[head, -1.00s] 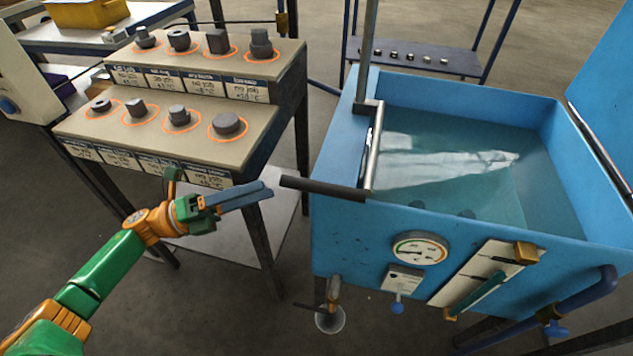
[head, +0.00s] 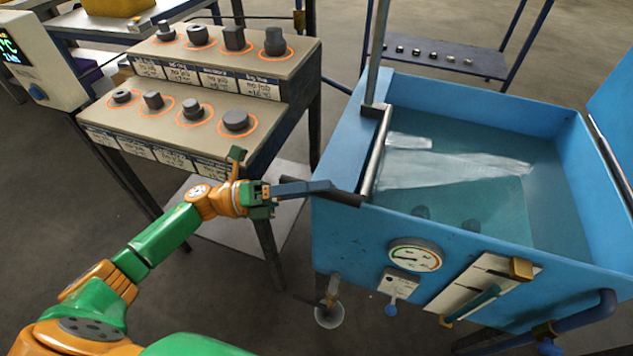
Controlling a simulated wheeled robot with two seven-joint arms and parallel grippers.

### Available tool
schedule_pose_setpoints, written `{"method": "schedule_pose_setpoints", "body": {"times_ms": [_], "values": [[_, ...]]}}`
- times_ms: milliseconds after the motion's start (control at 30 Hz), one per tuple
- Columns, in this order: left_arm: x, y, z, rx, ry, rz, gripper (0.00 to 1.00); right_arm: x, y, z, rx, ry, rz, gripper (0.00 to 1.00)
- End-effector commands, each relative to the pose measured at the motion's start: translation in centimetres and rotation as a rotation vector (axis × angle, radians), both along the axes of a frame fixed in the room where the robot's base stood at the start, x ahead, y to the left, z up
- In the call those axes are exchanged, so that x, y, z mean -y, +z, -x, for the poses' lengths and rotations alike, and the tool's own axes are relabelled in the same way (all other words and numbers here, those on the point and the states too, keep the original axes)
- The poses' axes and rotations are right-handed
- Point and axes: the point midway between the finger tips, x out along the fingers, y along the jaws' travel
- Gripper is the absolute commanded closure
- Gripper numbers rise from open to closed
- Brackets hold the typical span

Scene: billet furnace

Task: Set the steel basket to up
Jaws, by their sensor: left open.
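A blue tank (head: 330,240) full of water stands at the right. My right gripper is not in view.
A two-step stand (head: 200,78) with several dark billets is at the left, close behind my left arm. The tank front carries a gauge (head: 414,256) and a panel with a teal lever (head: 472,302). A low blue shelf (head: 430,58) stands behind.

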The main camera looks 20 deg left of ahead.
Motion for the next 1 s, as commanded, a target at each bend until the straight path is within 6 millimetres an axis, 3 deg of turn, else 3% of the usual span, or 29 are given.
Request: {"method": "schedule_pose_setpoints", "body": {"times_ms": [100,300,1000], "values": [[-0.03,-0.05,0.0,0.0,0.0,0.0,0.46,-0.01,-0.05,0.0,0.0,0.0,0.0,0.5],[-0.05,-0.05,0.0,0.0,0.0,0.0,1.0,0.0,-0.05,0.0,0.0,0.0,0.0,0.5],[-0.06,-0.04,0.01,-0.001,0.001,0.001,1.0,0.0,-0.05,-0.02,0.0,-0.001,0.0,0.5]]}}
